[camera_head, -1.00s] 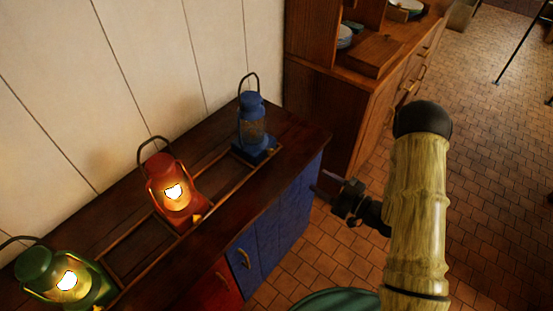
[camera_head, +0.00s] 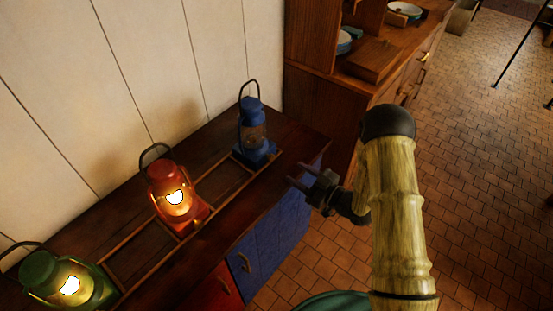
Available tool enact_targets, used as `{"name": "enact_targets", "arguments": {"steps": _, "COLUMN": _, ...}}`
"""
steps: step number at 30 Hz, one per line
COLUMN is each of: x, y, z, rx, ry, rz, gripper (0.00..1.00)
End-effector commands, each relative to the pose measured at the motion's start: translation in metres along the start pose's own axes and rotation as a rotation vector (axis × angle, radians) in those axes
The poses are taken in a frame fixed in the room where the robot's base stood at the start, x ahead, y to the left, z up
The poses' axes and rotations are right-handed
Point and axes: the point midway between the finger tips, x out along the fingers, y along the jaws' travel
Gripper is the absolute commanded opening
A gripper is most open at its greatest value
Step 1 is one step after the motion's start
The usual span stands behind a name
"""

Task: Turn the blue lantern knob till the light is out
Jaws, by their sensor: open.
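The blue lantern (camera_head: 251,126) stands upright at the far right end of the dark wooden counter, its black handle raised. Its glass is dark, with no flame glow showing. Its knob is too small to make out clearly at the base. My gripper (camera_head: 298,173) is open and empty, its two fingers pointing left. In the picture it is right of and below the blue lantern, by the counter's right end and apart from the lantern.
A lit red lantern (camera_head: 170,178) and a lit green lantern (camera_head: 38,268) stand further left on the counter (camera_head: 225,215), along a low wooden rail. A wooden cabinet (camera_head: 330,105) rises behind my gripper. Tiled floor (camera_head: 480,170) is open to the right.

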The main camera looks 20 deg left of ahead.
Motion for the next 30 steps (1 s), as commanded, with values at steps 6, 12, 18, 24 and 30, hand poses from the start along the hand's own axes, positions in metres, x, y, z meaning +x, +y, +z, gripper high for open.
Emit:
{"name": "enact_targets", "arguments": {"steps": 6, "x": 0.040, "y": -0.001, "z": -0.001, "rx": 0.000, "ry": 0.000, "rz": -0.003, "gripper": 0.47}}
{"name": "enact_targets", "arguments": {"steps": 12, "x": 0.073, "y": 0.000, "z": -0.001, "rx": -0.001, "ry": 0.001, "rz": -0.002, "gripper": 0.47}}
{"name": "enact_targets", "arguments": {"steps": 18, "x": 0.090, "y": 0.000, "z": 0.000, "rx": 0.001, "ry": 0.000, "rz": 0.001, "gripper": 0.47}}
{"name": "enact_targets", "arguments": {"steps": 24, "x": 0.091, "y": 0.000, "z": 0.000, "rx": 0.001, "ry": -0.001, "rz": 0.001, "gripper": 0.47}}
{"name": "enact_targets", "arguments": {"steps": 30, "x": 0.091, "y": 0.000, "z": 0.000, "rx": 0.001, "ry": -0.001, "rz": 0.001, "gripper": 0.23}}
